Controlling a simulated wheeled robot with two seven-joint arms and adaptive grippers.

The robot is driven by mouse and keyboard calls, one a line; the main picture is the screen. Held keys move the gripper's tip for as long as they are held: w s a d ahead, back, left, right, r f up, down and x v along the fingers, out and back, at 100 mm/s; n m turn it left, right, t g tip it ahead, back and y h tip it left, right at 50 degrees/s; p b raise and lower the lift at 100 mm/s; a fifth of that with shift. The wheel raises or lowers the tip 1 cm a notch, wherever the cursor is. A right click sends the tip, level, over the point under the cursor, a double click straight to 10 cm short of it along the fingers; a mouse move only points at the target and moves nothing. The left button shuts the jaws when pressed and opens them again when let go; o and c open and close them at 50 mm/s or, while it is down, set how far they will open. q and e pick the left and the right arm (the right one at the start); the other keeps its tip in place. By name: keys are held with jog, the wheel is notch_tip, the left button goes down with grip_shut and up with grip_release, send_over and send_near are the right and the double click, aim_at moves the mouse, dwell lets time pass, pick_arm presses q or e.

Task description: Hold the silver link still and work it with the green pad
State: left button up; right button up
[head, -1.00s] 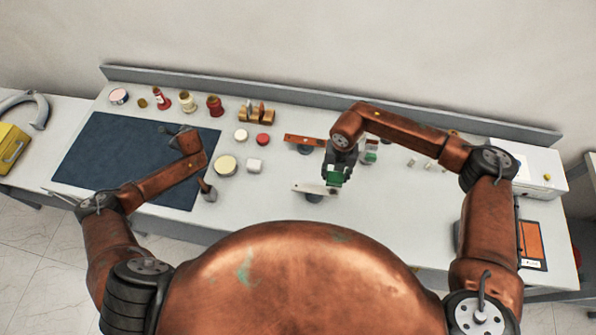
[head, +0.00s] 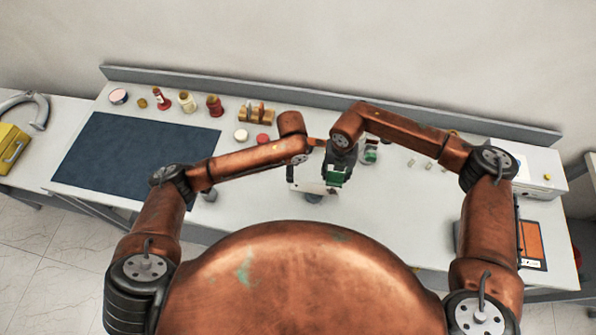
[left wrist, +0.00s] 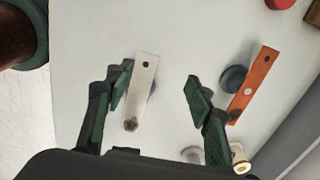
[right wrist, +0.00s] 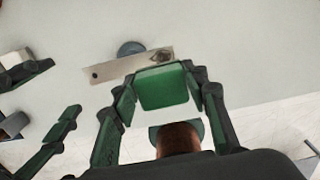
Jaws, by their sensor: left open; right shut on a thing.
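The silver link (head: 308,187) is a flat pale bar on a round dark stand in front of my right gripper. It has a hole at one end and a dark patch near the other, clear in the left wrist view (left wrist: 143,90) and right wrist view (right wrist: 118,67). My right gripper (head: 338,172) is shut on the green pad (right wrist: 162,87), held close to the patched end; contact cannot be told. My left gripper (left wrist: 158,90) is open, its fingers to either side of the link, which lies nearer one finger. In the head view its arm partly hides it.
An orange bar (left wrist: 254,85) on a round stand lies beside the link. A dark blue mat (head: 120,155) covers the left of the table. Red and cream pots and a wooden rack (head: 256,114) stand at the back.

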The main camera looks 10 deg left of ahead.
aim_at(298, 186)
pick_arm(q)
jog(key=f, duration=0.3)
jog(key=s+d+f, duration=0.1)
jog(key=f, duration=0.3)
jog(key=d+f, duration=0.1)
jog(key=f, duration=0.3)
jog(key=shift+s, duration=0.4)
jog(key=shift+c, duration=0.3)
grip_shut()
